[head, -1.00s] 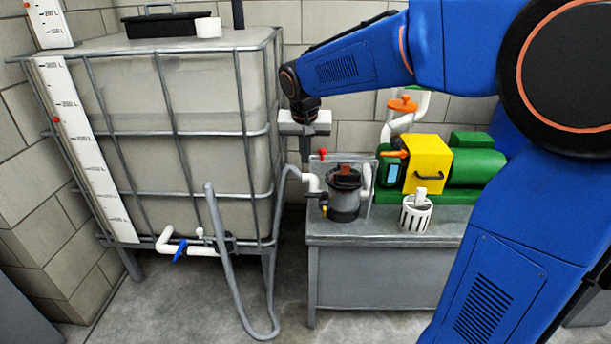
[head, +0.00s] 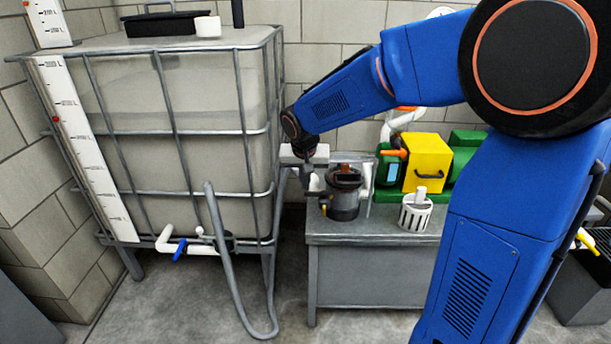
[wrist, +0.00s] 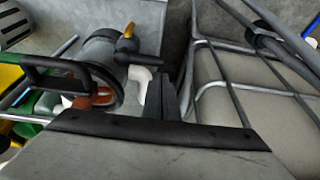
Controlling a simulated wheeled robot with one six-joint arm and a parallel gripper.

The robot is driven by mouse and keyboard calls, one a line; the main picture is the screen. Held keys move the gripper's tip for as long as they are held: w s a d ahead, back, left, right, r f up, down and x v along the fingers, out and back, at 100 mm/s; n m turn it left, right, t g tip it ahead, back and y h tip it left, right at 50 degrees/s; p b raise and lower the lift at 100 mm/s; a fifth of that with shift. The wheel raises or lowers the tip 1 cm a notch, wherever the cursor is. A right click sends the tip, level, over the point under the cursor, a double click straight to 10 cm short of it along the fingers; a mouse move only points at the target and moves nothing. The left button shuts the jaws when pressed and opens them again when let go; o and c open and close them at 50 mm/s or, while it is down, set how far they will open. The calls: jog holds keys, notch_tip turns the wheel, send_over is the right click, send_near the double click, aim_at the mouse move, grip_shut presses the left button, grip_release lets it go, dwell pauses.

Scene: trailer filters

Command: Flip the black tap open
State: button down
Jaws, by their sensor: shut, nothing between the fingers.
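No black tap stands out clearly in the head view. In the wrist view, a small black body with a yellow lever (wrist: 129,32) sits on the side of the grey filter pot (wrist: 100,47), and a short black bar (wrist: 146,61) extends beside it. The pot (head: 344,203) stands at the bench's left end in the head view, its yellow lever (head: 323,210) low on its left side. My gripper (head: 307,182) is shut and empty, pointing down just left of the pot's top, by the white pipe. Its fingers (wrist: 168,97) hide part of that pipe in the wrist view.
A caged tank (head: 170,140) stands to the left, with a blue-handled valve (head: 180,250) low in front. A grey hose (head: 222,265) loops before it. A yellow-and-green pump (head: 427,165) and white strainer basket (head: 415,212) are on the bench (head: 375,235) to the right.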

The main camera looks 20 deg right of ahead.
jog(key=shift+s+a, duration=0.1)
jog(key=shift+s, duration=0.2)
jog(key=shift+s+a+n, duration=0.15)
jog(key=shift+s+n, duration=0.15)
jog(key=shift+n, duration=0.4)
jog(key=s+d+n+g+y, duration=0.1)
jog(key=s+n+y, duration=0.3)
jog(key=n, duration=1)
jog(key=shift+s+d+g+y, duration=0.35)
jog(key=shift+s+d, duration=0.4)
jog(key=shift+s, duration=1.05)
jog(key=shift+d, duration=0.1)
